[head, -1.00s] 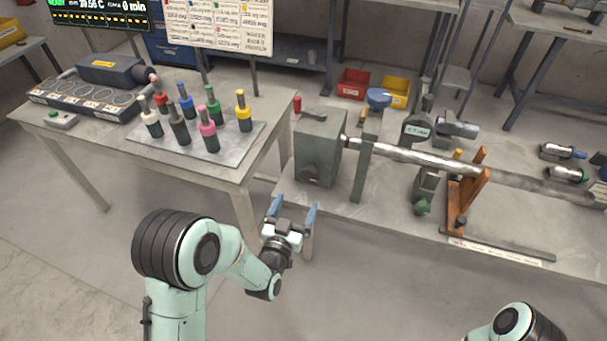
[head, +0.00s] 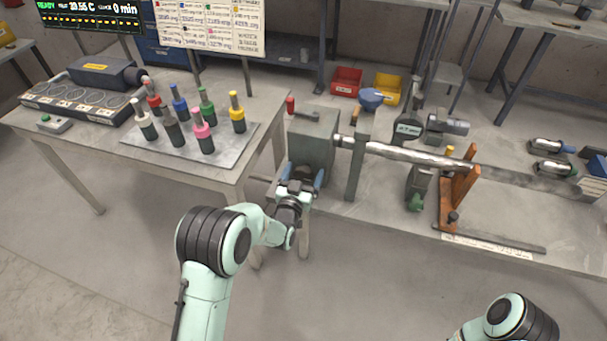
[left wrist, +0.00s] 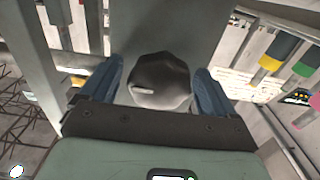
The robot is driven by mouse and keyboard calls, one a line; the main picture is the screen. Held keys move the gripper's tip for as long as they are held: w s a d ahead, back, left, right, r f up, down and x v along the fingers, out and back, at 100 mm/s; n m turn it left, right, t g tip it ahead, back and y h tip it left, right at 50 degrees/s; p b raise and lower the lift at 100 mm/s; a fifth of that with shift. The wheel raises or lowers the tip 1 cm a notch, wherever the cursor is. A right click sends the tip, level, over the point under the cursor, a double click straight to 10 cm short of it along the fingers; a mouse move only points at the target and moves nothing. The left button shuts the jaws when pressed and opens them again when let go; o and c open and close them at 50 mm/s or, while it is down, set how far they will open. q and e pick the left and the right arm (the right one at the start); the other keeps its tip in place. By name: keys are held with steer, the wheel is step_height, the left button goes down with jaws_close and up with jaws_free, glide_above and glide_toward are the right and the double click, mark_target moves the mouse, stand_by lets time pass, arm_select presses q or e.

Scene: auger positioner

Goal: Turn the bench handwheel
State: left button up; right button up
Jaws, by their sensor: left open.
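The handwheel (left wrist: 160,80) shows in the left wrist view as a dark, rounded knob on the grey face of the headstock box (head: 315,140). My left gripper (head: 298,180) is open at the front of that box, at the bench's near left end. In the left wrist view its blue fingers stand on either side of the handwheel, with gaps, so it is not gripped. My right gripper is out of view; only part of my right arm shows at bottom right.
A steel shaft (head: 420,155) runs right from the box past an orange stand (head: 460,188). Left is a table with several colored toolholders on a plate (head: 215,160). Red (head: 347,81) and yellow bins stand behind.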

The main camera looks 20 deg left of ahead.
arm_select(q)
steer(key=c, duration=1.1)
steer(key=shift+o, duration=0.2)
steer(key=shift+b, duration=0.3)
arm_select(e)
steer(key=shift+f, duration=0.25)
arm_select(q)
steer(key=shift+f+m+b, duration=0.15)
steer(key=shift+m+b, duration=0.6)
steer(key=shift+m, duration=0.35)
steer(key=m+b, duration=0.1)
steer(key=m, duration=0.1)
steer(key=shift+m+b, duration=0.3)
steer(key=shift+b, duration=0.05)
steer(key=m+b, duration=0.1)
steer(key=m, duration=0.2)
steer(key=shift+m, duration=1.9)
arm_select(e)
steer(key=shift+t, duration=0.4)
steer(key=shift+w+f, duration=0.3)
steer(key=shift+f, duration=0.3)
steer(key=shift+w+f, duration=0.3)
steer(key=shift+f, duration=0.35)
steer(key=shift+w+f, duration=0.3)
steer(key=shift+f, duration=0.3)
